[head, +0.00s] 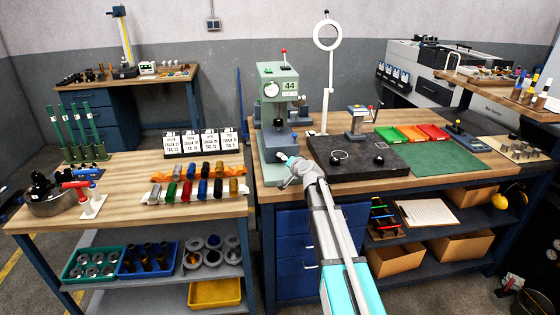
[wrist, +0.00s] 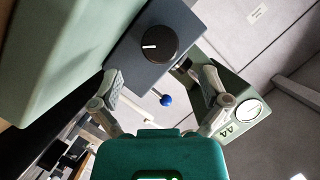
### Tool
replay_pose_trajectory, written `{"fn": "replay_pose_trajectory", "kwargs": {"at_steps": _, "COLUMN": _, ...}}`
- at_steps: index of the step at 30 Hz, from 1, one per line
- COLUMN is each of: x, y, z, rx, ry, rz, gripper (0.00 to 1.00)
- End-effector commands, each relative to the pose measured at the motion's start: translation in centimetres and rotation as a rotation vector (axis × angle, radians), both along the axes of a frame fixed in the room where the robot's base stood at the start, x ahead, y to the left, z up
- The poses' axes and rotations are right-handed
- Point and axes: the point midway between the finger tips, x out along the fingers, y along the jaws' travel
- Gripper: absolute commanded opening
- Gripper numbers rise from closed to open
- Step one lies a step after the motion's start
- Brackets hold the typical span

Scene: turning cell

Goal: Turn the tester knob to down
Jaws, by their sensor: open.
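The tester (head: 275,85) is a green upright machine with a round dial and a "44" plate, at the left end of the right-hand bench. In the wrist view its knob (wrist: 158,44) is round and black, set on a dark grey block. Its white pointer line points to the left of that picture. My gripper (wrist: 158,82) is open and empty, with one finger on each side below the knob, apart from it. In the head view my gripper (head: 283,158) is low in front of the tester's base. The knob is not clear in the head view.
A blue ball-ended lever (wrist: 166,100) shows between my fingers. A dark plate (head: 355,165) with a ring and black balls lies right of the tester, near a tall white stand (head: 331,80). The left bench (head: 115,205) holds coloured cylinders.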

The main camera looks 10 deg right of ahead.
Motion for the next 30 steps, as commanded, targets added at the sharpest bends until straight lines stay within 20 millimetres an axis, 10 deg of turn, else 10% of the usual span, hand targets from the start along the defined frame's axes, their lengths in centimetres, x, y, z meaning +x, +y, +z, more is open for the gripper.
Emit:
{"fn": "replay_pose_trajectory", "kwargs": {"at_steps": 12, "x": 5.1, "y": 1.4, "z": -1.5, "rx": 0.000, "ry": 0.000, "rz": 0.000, "gripper": 0.96}}
{"fn": "replay_pose_trajectory", "kwargs": {"at_steps": 26, "x": 5.7, "y": 1.7, "z": -1.6, "rx": 0.001, "ry": 0.000, "rz": 0.000, "gripper": 0.96}}
{"fn": "replay_pose_trajectory", "kwargs": {"at_steps": 30, "x": 5.7, "y": 1.7, "z": -1.6, "rx": 0.001, "ry": 0.000, "rz": 0.000, "gripper": 0.76}}
